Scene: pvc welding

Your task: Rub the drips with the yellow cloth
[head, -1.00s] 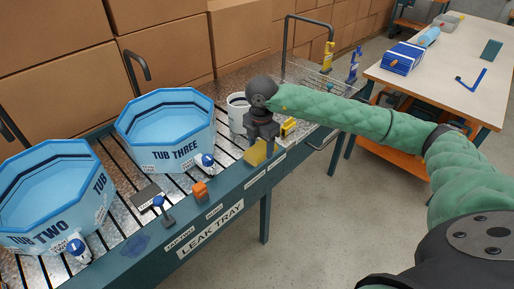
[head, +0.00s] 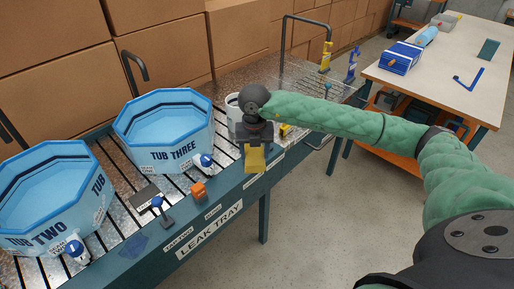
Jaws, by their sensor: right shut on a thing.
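My right gripper (head: 256,142) is shut on the yellow cloth (head: 255,159), which hangs from its fingers over the front rail of the leak tray bench (head: 225,212). Tub three (head: 165,133) stands to the left of the gripper, and tub two (head: 45,200) is farther left. Each tub has a blue and white valve low on its front, one on tub three (head: 204,160) and one on tub two (head: 77,250). A dark bluish patch (head: 134,243) shows on the bench front at the lower left. I cannot make out clear drips. My left gripper is not in view.
An orange block (head: 199,190) and a small dark-handled tool (head: 162,211) are on the bench front. A white bucket (head: 233,108) stands behind my right gripper. Cardboard boxes (head: 160,50) line the back. A side table (head: 440,85) stands at right.

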